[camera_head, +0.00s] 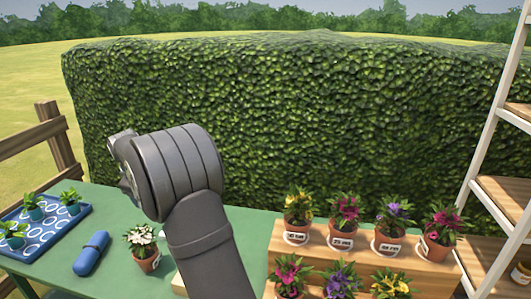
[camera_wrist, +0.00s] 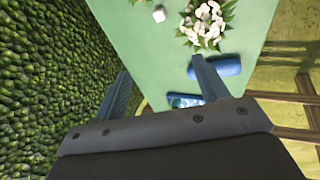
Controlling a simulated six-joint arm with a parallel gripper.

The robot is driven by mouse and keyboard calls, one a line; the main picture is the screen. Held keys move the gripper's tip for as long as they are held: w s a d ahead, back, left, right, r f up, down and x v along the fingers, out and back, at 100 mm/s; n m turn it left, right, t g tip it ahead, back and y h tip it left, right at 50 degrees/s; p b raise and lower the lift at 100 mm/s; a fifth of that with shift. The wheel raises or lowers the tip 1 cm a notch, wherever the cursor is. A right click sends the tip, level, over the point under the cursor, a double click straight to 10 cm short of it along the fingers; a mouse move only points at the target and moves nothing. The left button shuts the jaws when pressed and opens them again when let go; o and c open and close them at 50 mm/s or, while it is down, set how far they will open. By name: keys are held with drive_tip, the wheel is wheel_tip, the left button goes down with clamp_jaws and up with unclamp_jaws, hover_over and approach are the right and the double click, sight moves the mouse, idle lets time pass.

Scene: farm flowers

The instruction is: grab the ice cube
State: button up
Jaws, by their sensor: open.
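A small white cube, which looks like the ice cube (camera_wrist: 158,14), lies on the green table (camera_wrist: 150,45) near the top edge of the wrist view.
A white-flowered pot (camera_head: 142,247) and a blue roll (camera_head: 91,253) stand near the cube. A blue tray with seedlings (camera_head: 62,233) is at the left. A wooden stand (camera_head: 330,262) with several potted flowers is at the right. A hedge (camera_head: 300,120) rises behind the table.

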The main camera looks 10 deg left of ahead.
drive_tip(key=shift+c, duration=1.1)
drive_tip(key=w+d+f+n+g+y, duration=0.1)
drive_tip(key=w+f+g, duration=0.1)
drive_tip(key=w+f, duration=0.45)
drive_tip(key=w+d+f+g+y, duration=0.1)
drive_tip(key=w+d+f+g, duration=0.15)
drive_tip(key=w+f, duration=0.35)
drive_tip(key=x, duration=1.2)
drive_tip(key=shift+s+a+f, duration=0.1)
drive_tip(key=shift+s+a, duration=0.15)
drive_tip(key=shift+a, duration=0.05)
drive_tip(key=shift+w+a+x, duration=0.1)
drive_tip(key=shift+a+x, duration=0.1)
drive_tip(key=shift+x, duration=1.35)
drive_tip(key=shift+w+a+x, duration=0.15)
drive_tip(key=shift+a+x, duration=0.1)
drive_tip(key=shift+x, duration=1.25)
drive_tip(key=c, duration=1)
